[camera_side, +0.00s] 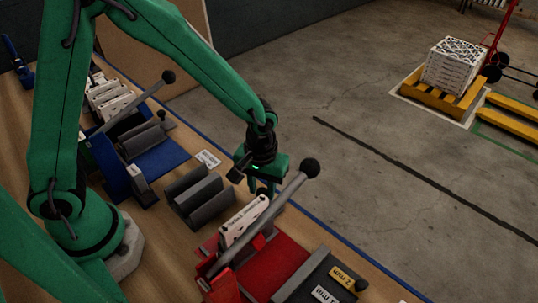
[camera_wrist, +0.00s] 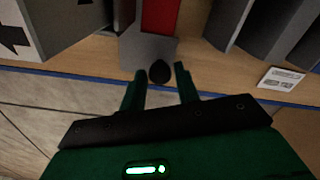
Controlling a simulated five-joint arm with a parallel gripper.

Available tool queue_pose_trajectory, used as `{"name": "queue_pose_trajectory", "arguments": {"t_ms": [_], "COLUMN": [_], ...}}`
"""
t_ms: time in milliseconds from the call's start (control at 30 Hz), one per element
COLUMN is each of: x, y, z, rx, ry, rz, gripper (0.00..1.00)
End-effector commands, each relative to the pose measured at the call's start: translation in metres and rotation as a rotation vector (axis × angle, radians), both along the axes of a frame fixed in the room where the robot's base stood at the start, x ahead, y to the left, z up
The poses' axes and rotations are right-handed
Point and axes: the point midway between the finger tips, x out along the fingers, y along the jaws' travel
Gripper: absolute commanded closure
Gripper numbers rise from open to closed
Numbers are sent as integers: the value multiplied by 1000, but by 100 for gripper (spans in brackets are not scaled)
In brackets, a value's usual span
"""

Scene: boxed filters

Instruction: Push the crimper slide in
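The red crimper (camera_side: 280,262) stands on the bench in the side view, with a long grey lever ending in a black ball (camera_side: 309,167). A white printed piece (camera_side: 243,220) stands beside the lever. My gripper (camera_side: 264,188) is low at the crimper's far end, behind the lever. In the wrist view a grey plate (camera_wrist: 148,48), seemingly the slide, sticks out below a red strip (camera_wrist: 160,14). A small dark knob (camera_wrist: 160,72) is at its end. My gripper (camera_wrist: 160,78) has its fingers apart, one each side of the knob, with gaps visible. The lever hides the slide in the side view.
A grey grooved rack (camera_side: 192,193) is left of the crimper; a dark rack (camera_side: 318,280) with yellow and white labels is right. A blue crimper (camera_side: 157,155) with its own lever stands further left. A white card (camera_wrist: 281,78) lies near the blue-edged bench border.

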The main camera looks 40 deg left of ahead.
Motion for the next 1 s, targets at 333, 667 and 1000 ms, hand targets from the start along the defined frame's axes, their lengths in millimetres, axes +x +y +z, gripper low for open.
{"name": "queue_pose_trajectory", "arguments": {"t_ms": [333,667,1000], "x": [0,1,1], "y": [-1,-26,-64], "z": [0,0,0], "rx": [0,-1,-1], "ry": [0,-1,-3], "rz": [0,-4,-4], "gripper": [100,100,100]}}
